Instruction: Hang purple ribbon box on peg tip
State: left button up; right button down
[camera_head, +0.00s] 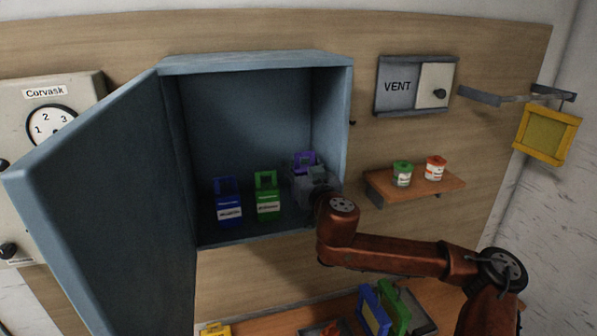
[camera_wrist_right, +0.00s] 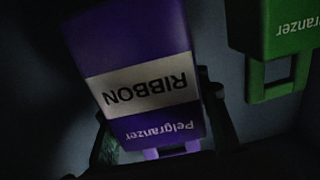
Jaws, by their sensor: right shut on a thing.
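The purple ribbon box (camera_head: 304,158) is inside the open blue cabinet, at its right side, mostly hidden behind my right gripper (camera_head: 316,184). In the right wrist view the purple box (camera_wrist_right: 133,75) has a white band reading RIBBON, upside down, and a lighter purple handle. The fingers of my right gripper (camera_wrist_right: 160,140) are on both sides of it, shut on it. A grey peg-like bar (camera_head: 515,98) sticks out from the wall panel at the upper right, with a yellow frame (camera_head: 546,133) near its outer end. My left gripper is not in view.
A green box (camera_head: 268,204) and a blue box (camera_head: 228,208) stand left of the purple one. The cabinet door (camera_head: 105,205) is swung open left. A shelf (camera_head: 415,187) with two small tubs is right of the cabinet. More boxes lie on the lower surface.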

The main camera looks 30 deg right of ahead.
jog(key=shift+w+d+f, duration=0.15)
jog(key=shift+w+f, duration=0.05)
jog(key=shift+f, duration=0.75)
jog(key=shift+w+d+f, duration=0.1)
jog(key=shift+w+f, duration=0.1)
jog(key=shift+f, duration=0.75)
jog(key=shift+a+f, duration=0.1)
jog(key=shift+f, duration=0.1)
jog(key=c, duration=2)
grip_release()
jog(key=shift+f, duration=0.1)
jog(key=o, duration=0.9)
